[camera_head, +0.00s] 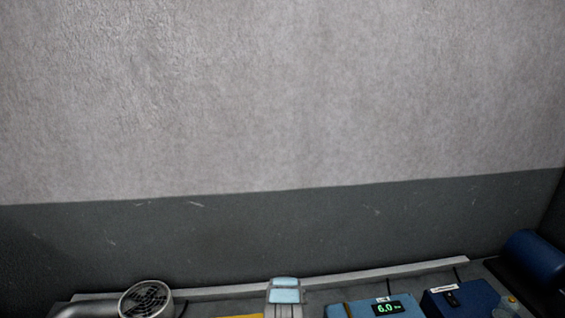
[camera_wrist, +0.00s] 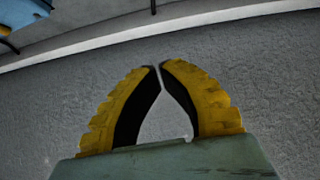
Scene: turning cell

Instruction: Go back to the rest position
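My gripper (camera_wrist: 160,66) shows in the wrist view, with two ridged yellow fingers and black inner pads. The fingertips meet or almost meet, and the curved pads leave a narrow gap lower down. Nothing is seen held between them; plain grey surface shows through the gap. The gripper cannot be made out in the head view.
A bench strip along the head view's bottom holds a round fan-like vent (camera_head: 146,299), a light-blue-topped item (camera_head: 285,290), a blue box with a green "6.0" display (camera_head: 386,309), a dark blue box (camera_head: 462,299) and a blue cylinder (camera_head: 535,257). A bare wall (camera_head: 280,100) stands behind.

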